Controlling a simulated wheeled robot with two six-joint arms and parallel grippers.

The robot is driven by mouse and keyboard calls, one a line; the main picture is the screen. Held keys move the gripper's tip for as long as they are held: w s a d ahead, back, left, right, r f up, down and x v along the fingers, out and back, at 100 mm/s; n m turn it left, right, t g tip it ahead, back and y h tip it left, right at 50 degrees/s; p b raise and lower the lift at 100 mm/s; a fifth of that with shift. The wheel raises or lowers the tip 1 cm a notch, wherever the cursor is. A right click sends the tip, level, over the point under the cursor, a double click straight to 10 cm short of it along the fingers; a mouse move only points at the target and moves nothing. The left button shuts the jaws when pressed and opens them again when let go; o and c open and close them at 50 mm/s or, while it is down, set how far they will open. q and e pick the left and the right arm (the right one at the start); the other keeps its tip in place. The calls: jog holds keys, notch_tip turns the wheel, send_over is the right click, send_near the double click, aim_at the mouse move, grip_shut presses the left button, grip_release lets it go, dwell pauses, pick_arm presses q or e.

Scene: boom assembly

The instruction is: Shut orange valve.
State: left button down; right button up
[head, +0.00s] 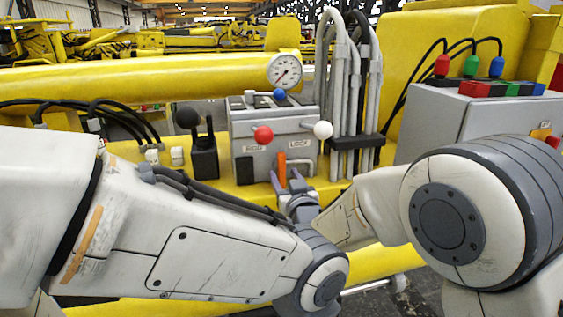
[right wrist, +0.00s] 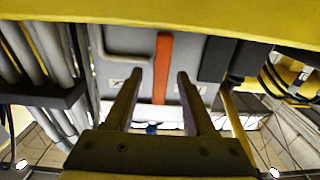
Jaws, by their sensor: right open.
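The orange valve (head: 282,167) is an upright orange lever low on the front of the grey control box (head: 243,130). In the right wrist view the orange valve (right wrist: 163,66) is a straight orange bar framed between my two fingers. My right gripper (head: 287,181) is open just below and in front of the lever in the head view. In the wrist view my right gripper (right wrist: 160,76) has one finger on each side of the bar, with gaps; I cannot tell how deep the bar lies between them. My left gripper is not in view; only its arm shows.
Red (head: 263,133) and white (head: 323,130) ball knobs stick out above the lever. A black joystick (head: 203,150) stands left of the box. Grey hoses (head: 340,95) rise at its right. A pressure gauge (head: 285,71) sits above. A yellow beam lies beneath.

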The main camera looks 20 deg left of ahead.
aim_at(283, 172)
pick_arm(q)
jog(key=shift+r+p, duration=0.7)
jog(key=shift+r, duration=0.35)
pick_arm(e)
jog(key=shift+x, duration=1.85)
